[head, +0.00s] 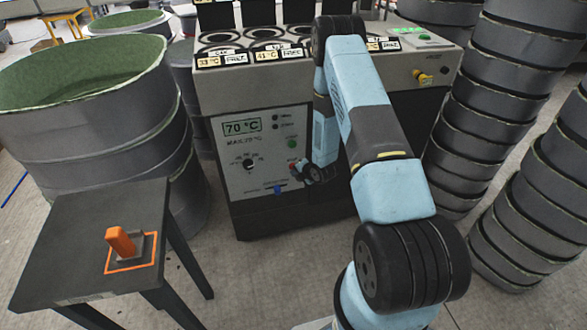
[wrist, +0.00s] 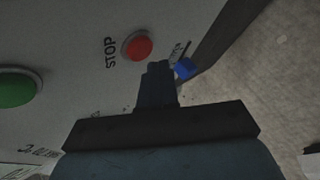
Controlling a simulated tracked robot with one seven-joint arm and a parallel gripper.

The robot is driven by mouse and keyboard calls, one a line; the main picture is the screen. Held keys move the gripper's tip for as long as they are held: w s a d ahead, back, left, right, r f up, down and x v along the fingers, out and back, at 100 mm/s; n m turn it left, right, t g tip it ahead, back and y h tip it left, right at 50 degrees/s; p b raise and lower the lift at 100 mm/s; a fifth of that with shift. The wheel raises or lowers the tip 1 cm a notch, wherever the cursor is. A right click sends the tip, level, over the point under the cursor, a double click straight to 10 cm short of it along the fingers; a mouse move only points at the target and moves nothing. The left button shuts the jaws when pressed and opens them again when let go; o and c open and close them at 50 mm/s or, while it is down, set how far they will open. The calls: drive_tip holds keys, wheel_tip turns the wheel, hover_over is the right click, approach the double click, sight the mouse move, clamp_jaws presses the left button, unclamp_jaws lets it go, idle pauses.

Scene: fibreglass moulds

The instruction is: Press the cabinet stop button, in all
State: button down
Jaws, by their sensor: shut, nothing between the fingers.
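The cabinet (head: 262,185) stands ahead, with a pale control panel on its front. The red stop button (wrist: 138,46), marked STOP, is on this panel; in the head view it shows small beside my fingertips (head: 292,166). My gripper (wrist: 158,68) is shut and empty, close in front of the panel. In the wrist view its fingertips are just below and right of the red button, seemingly apart from it. I cannot tell their exact distance from the panel. A green button (wrist: 18,88) is further left in the wrist view, above the red one in the head view (head: 291,143).
A blue part (wrist: 185,69) sits close beside my fingertips. The panel also bears a 70 °C display (head: 242,126) and a dial (head: 249,164). A dark table (head: 60,250) with an orange-handled item (head: 121,242) is at left. Stacked moulds (head: 490,110) stand at right.

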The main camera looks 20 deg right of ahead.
drive_tip(key=shift+s, duration=2.5)
drive_tip(key=w+d+r+m+h, duration=0.1)
drive_tip(key=w+r+m, duration=0.15)
drive_tip(key=r, duration=0.75)
drive_tip(key=w+d+r+m+h, duration=0.1)
drive_tip(key=w+d+r+m, duration=0.15)
drive_tip(key=r, duration=0.65)
drive_tip(key=s+r+m+g+h, duration=0.1)
drive_tip(key=s+r+m, duration=0.25)
drive_tip(key=r, duration=0.65)
drive_tip(key=s+r+m+h, duration=0.1)
drive_tip(key=s+r+m, duration=0.25)
drive_tip(key=r, duration=0.65)
drive_tip(key=s+r+m+g, duration=0.1)
drive_tip(key=s+r+m, duration=0.5)
drive_tip(key=s+r, duration=0.7)
drive_tip(key=s+a+r+m, duration=0.1)
drive_tip(key=s+r+m, duration=0.2)
drive_tip(key=s, duration=0.7)
drive_tip(key=s+a+r+m+g, duration=0.1)
drive_tip(key=s+a+r+m, duration=0.1)
drive_tip(key=s, duration=0.8)
drive_tip(key=shift+a+r+m, duration=0.2)
drive_tip(key=shift+r+m, duration=0.55)
drive_tip(key=shift+m, duration=0.25)
